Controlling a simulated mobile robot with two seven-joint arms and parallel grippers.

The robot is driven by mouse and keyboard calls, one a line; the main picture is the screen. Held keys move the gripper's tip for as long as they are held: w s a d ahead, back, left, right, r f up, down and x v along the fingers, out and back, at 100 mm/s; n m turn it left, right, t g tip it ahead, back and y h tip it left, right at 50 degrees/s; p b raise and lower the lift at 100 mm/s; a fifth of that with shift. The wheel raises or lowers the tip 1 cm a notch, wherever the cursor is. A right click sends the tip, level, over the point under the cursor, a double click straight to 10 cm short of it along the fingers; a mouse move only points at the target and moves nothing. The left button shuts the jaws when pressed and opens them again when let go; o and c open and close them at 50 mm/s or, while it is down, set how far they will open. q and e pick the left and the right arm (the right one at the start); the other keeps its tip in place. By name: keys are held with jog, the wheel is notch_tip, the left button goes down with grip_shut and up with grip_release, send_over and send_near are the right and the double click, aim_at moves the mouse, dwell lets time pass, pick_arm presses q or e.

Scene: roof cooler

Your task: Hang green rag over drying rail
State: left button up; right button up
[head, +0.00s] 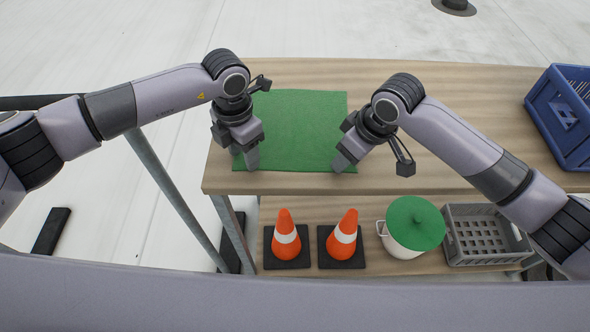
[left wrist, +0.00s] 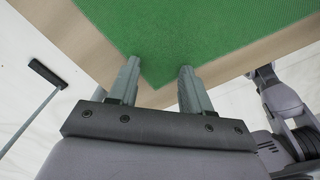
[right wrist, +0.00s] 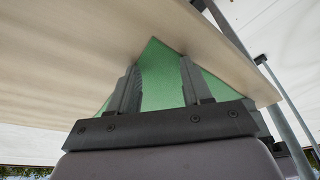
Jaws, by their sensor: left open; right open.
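The green rag (head: 300,115) lies flat on the wooden table top. My left gripper (head: 250,158) is open at the rag's near left corner. In the left wrist view, that corner (left wrist: 160,60) lies between the spread fingers. My right gripper (head: 343,160) is open at the near right corner. In the right wrist view, a green corner (right wrist: 160,75) shows between its fingers. Whether any finger touches the rag I cannot tell. A dark bar with a slanting grey leg, apparently the drying rail (head: 32,102), stands left of the table, partly hidden by my left arm.
A blue crate (head: 540,110) stands on the table's right end. On the lower shelf (head: 375,266) are two orange cones (head: 286,240), a white pot with a green lid (head: 412,222) and a grey crate (head: 480,218). The table top between rag and blue crate is clear.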

pick_arm(q)
jog(key=shift+f, duration=0.1)
jog(key=shift+c, duration=0.5)
pick_arm(e)
jog(key=shift+f, duration=0.1)
jog(key=shift+c, duration=0.5)
pick_arm(q)
grip_shut()
pick_arm(e)
grip_shut()
pick_arm(q)
jog(key=shift+a, duration=0.1)
pick_arm(e)
jog(key=shift+d, duration=0.1)
